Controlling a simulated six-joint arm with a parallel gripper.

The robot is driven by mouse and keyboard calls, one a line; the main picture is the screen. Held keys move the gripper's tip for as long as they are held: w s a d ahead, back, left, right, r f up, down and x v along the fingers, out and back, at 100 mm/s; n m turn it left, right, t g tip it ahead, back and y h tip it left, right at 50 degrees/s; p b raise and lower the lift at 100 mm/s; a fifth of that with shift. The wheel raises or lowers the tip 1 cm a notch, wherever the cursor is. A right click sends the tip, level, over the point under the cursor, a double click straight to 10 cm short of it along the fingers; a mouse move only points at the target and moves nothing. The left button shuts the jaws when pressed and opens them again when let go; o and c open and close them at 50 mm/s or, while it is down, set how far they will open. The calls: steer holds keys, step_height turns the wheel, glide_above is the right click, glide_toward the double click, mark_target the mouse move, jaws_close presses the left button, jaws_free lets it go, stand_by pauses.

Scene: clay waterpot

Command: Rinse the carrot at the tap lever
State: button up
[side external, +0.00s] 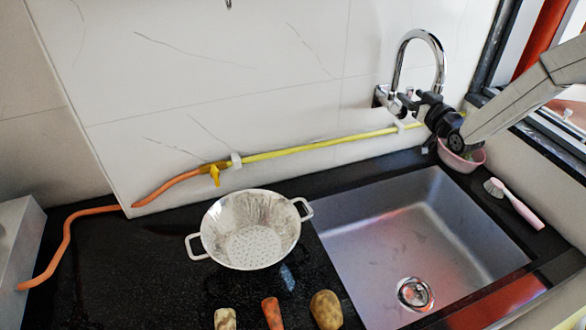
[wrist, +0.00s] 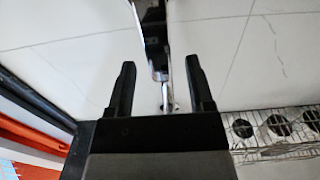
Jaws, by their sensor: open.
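The orange carrot (side external: 272,313) lies on the black counter at the front edge of the side view, partly cut off. The chrome gooseneck tap (side external: 440,60) is fixed to the wall above the sink (side external: 350,250). My gripper (side external: 412,102) is beside the tap's base, where it hides part of the fittings. In the wrist view my gripper (wrist: 160,65) is open, with a slim chrome piece, perhaps the tap lever (wrist: 165,92), showing between the fingers. I cannot tell whether the fingers touch it. No water is visible.
A metal colander (side external: 250,230) stands left of the sink. A potato (side external: 326,309) and a pale vegetable (side external: 225,319) flank the carrot. A pink bowl (side external: 470,163) and a brush (side external: 515,203) are right of the sink. A yellow pipe (side external: 320,144) runs along the wall.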

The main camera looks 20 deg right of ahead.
steer(key=shift+w, duration=0.95)
jaws_close()
stand_by(0.9)
